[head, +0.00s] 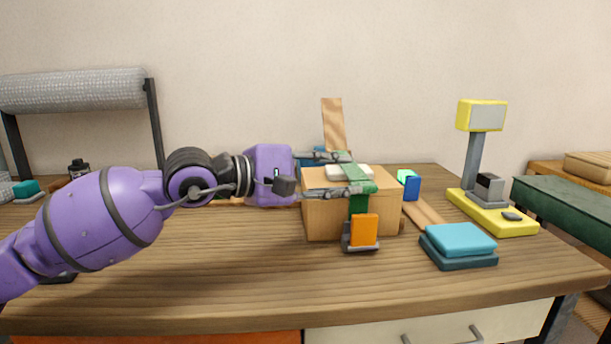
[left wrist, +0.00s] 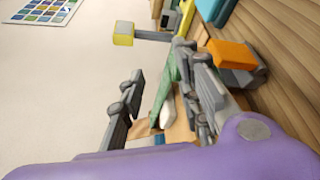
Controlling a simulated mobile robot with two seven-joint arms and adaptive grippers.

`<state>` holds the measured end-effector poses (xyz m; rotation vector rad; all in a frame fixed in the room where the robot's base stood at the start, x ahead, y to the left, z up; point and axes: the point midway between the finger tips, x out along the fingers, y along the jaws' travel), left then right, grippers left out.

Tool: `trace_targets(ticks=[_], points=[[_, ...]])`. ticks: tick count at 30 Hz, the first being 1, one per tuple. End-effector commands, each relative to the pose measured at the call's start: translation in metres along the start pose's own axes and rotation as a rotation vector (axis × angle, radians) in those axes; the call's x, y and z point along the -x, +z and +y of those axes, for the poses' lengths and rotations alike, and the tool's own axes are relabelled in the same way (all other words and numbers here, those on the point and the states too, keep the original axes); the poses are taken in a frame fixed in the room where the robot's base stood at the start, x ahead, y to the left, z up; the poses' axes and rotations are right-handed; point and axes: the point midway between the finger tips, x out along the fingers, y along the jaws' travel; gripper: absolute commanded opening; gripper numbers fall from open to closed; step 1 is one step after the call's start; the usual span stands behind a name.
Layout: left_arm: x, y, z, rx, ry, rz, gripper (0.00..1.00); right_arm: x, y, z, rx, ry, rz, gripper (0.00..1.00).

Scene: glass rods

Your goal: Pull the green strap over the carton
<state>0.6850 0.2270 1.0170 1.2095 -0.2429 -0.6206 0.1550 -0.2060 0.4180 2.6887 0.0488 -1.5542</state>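The brown carton (head: 322,222) stands on the table with a white item (head: 335,172) at its top. The green strap (head: 359,204) runs over the carton's top and down its front, towards an orange block in a grey holder (head: 364,230). My left gripper (head: 362,173) is above the carton, its two fingers apart. In the left wrist view the strap (left wrist: 170,78) passes between the open fingers (left wrist: 160,60), close to the right-hand finger. I cannot tell whether it touches. The strap's far end is partly hidden by the fingers. My right gripper is not in view.
Teal pads (head: 460,240) lie at the carton's right, and a yellow scale with a post (head: 505,217) stands farther right. A grey roll on a stand (head: 75,90) is at back left.

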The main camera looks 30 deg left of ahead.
Motion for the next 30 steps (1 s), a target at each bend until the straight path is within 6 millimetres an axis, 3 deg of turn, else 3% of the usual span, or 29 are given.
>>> trace_targets(ticks=[15,30], points=[[0.059,0.0,-0.002,0.003,-0.003,0.001,0.31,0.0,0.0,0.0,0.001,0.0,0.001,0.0],[0.063,0.0,-0.001,0.001,-0.003,0.001,0.31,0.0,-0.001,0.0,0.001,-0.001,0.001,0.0]])
